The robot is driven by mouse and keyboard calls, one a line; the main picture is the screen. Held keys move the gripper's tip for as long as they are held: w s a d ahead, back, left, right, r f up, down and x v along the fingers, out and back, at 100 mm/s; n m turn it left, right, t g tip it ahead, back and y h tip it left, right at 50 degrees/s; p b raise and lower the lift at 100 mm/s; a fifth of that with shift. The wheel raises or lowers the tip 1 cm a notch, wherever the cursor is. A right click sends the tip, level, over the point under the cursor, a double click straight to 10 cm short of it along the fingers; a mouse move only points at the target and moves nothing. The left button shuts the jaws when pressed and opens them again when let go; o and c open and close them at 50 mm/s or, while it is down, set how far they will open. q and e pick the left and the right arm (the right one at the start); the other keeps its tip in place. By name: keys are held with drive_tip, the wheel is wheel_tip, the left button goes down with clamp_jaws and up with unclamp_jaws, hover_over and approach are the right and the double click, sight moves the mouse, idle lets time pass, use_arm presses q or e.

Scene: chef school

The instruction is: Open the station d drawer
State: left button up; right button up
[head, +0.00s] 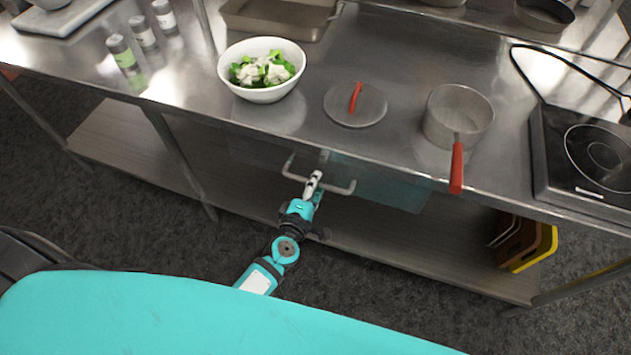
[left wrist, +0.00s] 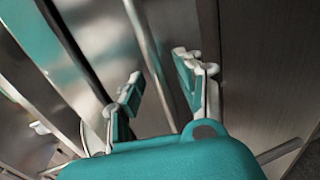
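A metal drawer (head: 385,187) hangs under the steel counter, its front reflecting teal; no station label is readable. Its bar handle (head: 342,188) sticks out toward me, and the drawer looks closed. My left gripper (head: 316,180) is at the middle of the handle. In the left wrist view my left gripper (left wrist: 160,84) has its two fingers apart, with a metal bar (left wrist: 150,62), which looks like the handle, running between them. I cannot tell whether either finger touches it. My right gripper is not in view.
On the counter (head: 310,120) stand a white bowl (head: 262,92) of greens, a lid (head: 355,105) and a saucepan (head: 458,115) whose red handle overhangs the front edge. A lower shelf (head: 400,255) runs beneath, with cutting boards (head: 535,245) at right. Floor in front is clear.

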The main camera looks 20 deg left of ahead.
use_arm(q)
drive_tip(key=shift+w, duration=0.45)
clamp_jaws()
idle(0.4)
